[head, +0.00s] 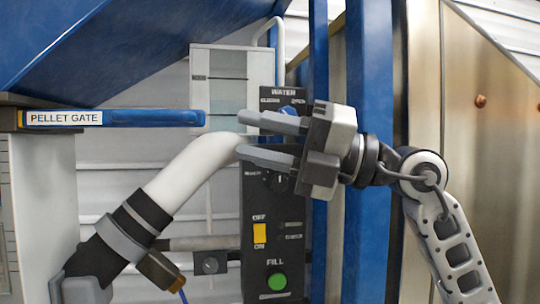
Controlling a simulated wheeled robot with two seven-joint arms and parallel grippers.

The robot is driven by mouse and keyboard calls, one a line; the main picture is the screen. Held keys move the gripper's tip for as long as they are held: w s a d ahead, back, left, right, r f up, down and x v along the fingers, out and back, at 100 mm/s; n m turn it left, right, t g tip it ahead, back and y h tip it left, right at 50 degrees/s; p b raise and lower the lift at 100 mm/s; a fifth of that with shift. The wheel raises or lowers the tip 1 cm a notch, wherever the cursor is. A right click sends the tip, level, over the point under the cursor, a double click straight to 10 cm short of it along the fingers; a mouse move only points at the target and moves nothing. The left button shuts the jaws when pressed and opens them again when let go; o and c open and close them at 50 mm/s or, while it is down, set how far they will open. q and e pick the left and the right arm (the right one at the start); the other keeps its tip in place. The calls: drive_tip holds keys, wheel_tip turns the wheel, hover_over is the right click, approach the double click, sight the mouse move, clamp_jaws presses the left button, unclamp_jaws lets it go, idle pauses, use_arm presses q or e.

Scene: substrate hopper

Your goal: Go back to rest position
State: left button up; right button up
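My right gripper (246,135) comes in from the right and points left, in front of the upper part of a dark control panel (255,205). Its two grey fingers are apart with nothing between them. A blue knob (288,110) under the WATER label is partly hidden by the upper finger. I cannot tell whether finger and knob touch. A second, dark knob (278,181) shows below the gripper. My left gripper does not show.
A blue PELLET GATE bar (155,118) reaches in from the left. A white bent pipe (190,170) with a black collar rises to near the fingertips. The panel has a yellow switch (260,233) and green FILL button (277,281). A blue post (369,90) stands behind my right wrist.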

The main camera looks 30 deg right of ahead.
drive_tip(key=shift+s+d+f, duration=0.15)
drive_tip(key=shift+s+d, duration=0.2)
drive_tip(key=shift+d, duration=0.15)
